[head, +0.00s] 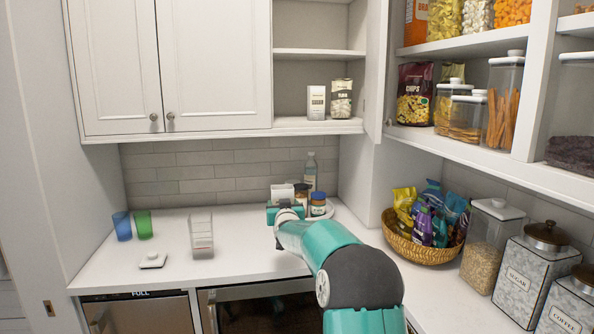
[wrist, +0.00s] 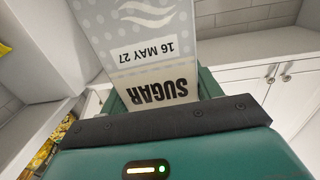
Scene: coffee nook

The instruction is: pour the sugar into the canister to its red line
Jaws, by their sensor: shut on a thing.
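A clear, open-topped canister (head: 201,235) stands upright on the left part of the counter. Its red line is too small to make out clearly, and I cannot tell how full it is. A pale square lid (head: 153,260) lies to its left on the counter. My gripper (head: 287,211) is to the right of the canister, apart from it. It is shut on the sugar carton (wrist: 135,45), whose label reads SUGAR and 16 MAY 27, upside down in the wrist view. In the head view the carton (head: 282,192) is mostly hidden behind my gripper.
A blue cup (head: 122,226) and a green cup (head: 144,224) stand at the back left. Jars (head: 318,204) and a bottle (head: 310,172) stand behind my gripper. A snack basket (head: 418,252) and a SUGAR tin (head: 526,279) are at right.

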